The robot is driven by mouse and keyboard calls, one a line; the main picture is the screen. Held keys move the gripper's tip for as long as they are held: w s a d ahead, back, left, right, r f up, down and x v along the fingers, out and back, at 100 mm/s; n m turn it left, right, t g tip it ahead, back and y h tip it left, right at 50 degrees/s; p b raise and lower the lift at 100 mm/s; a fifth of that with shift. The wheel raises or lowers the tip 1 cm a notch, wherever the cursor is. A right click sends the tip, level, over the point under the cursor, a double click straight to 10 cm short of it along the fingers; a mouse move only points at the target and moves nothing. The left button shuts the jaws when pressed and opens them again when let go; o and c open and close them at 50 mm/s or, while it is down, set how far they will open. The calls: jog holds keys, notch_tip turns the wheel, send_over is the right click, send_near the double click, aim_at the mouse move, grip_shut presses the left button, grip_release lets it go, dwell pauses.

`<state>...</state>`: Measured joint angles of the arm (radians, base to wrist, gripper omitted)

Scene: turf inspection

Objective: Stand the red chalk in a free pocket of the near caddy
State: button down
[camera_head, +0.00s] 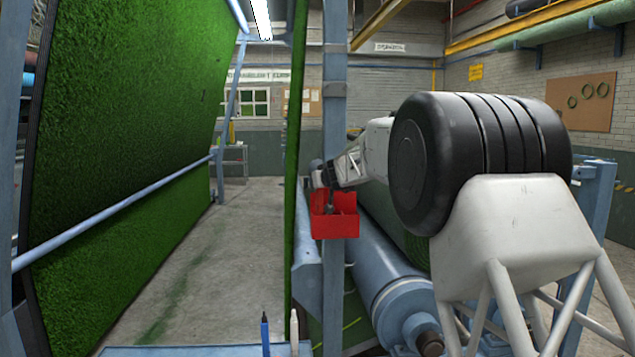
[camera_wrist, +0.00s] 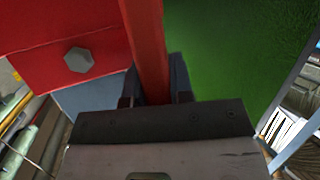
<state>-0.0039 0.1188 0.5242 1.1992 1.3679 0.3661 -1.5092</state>
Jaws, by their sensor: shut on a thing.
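My gripper (camera_head: 325,180) is at the red caddy (camera_head: 335,226), which hangs by the blue upright post. In the head view it is just above the caddy's open top, and its fingers are small and partly hidden. In the wrist view my gripper (camera_wrist: 155,90) is shut on a long red stick (camera_wrist: 150,45), the red chalk, which runs away from between the fingers. A red panel with a hex bolt (camera_wrist: 79,60), seemingly a wall of the caddy, lies left of the stick. I cannot tell which pockets are free, or whether the chalk's far end is inside one.
Blue rollers (camera_head: 385,275) lie right of and below the caddy. A blue marker (camera_head: 265,335) and a white marker (camera_head: 294,330) stand at the bottom edge. A large turf sheet (camera_head: 120,130) hangs at left. The floor (camera_head: 245,250) between is clear.

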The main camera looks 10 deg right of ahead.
aim_at(322, 200)
jog(key=c, duration=1.1)
grip_release()
jog(key=shift+g, duration=0.5)
jog(key=f, duration=0.8)
jog(key=shift+w+f, duration=0.3)
jog(key=shift+d, duration=0.1)
jog(key=shift+s+d+r, duration=0.15)
jog(key=shift+s+r, duration=0.2)
jog(key=shift+r, duration=0.2)
jog(key=shift+o, duration=0.9)
jog(key=shift+s+d+r, duration=0.2)
jog(key=shift+s+r, duration=0.2)
jog(key=shift+r, duration=0.05)
jog(key=s+d+r, duration=0.2)
jog(key=s+r, duration=0.4)
jog(key=r, duration=0.3)
jog(key=shift+t, duration=0.4)
jog(key=shift+s+a, duration=0.1)
